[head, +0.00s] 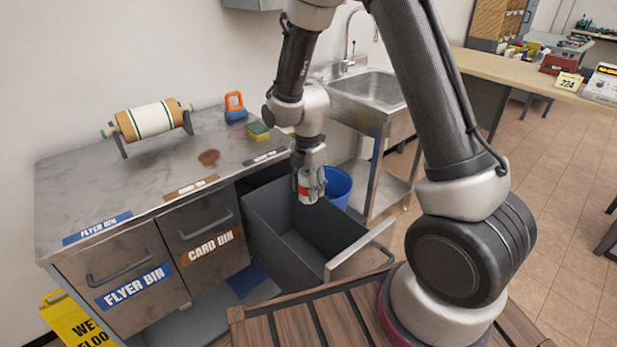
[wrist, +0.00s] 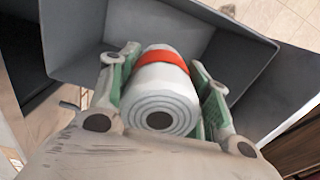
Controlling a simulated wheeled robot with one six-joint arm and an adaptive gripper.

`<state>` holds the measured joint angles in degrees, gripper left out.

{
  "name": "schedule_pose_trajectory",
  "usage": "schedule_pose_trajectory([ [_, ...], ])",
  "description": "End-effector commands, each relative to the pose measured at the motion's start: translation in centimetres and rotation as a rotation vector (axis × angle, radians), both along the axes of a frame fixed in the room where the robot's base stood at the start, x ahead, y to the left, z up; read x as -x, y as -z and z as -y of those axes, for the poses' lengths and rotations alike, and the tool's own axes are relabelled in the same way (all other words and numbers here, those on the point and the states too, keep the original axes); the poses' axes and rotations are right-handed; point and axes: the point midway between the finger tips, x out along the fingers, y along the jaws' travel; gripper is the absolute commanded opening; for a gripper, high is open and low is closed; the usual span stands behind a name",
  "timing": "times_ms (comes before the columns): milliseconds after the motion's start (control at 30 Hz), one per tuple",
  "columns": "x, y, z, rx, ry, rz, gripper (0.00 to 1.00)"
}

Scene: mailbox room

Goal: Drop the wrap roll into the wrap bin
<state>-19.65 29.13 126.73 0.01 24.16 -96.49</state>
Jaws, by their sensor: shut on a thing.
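The wrap roll (wrist: 160,92) is a white roll with a red band and ringed end. My gripper (wrist: 165,85) is shut on it, one finger on each side. In the head view my gripper (head: 311,184) points down with the wrap roll (head: 304,190) partly hidden by the fingers. They hang over the open grey drawer (head: 262,228) at the right of the counter, above its far part. The drawer is pulled out and its visible floor looks empty. The drawer's walls (wrist: 78,45) surround the roll in the wrist view. No label is readable on the drawer's front.
The closed flyer bin (head: 125,285) and card bin (head: 205,235) are left of the drawer. A paper roll on a stand (head: 150,120), a sponge (head: 258,130) and an orange-blue item (head: 235,107) sit on the counter (head: 90,185). A blue bucket (head: 338,187) stands behind the drawer.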

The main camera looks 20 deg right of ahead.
Motion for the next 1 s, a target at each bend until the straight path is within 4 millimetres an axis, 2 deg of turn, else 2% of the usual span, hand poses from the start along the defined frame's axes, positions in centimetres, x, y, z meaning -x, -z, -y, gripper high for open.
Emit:
schedule_pose_trajectory([
  [367,0.0,0.7,0.0,0.0,0.001,0.001,0.32],
  [400,0.0,0.7,0.0,0.0,0.001,0.001,0.5],
  [533,0.0,0.7,0.0,0.0,0.001,0.001,0.73],
  [867,0.0,0.6,0.0,0.0,0.001,0.001,0.73],
  [1000,-0.1,-0.7,0.0,-0.002,0.001,0.004,0.73],
])
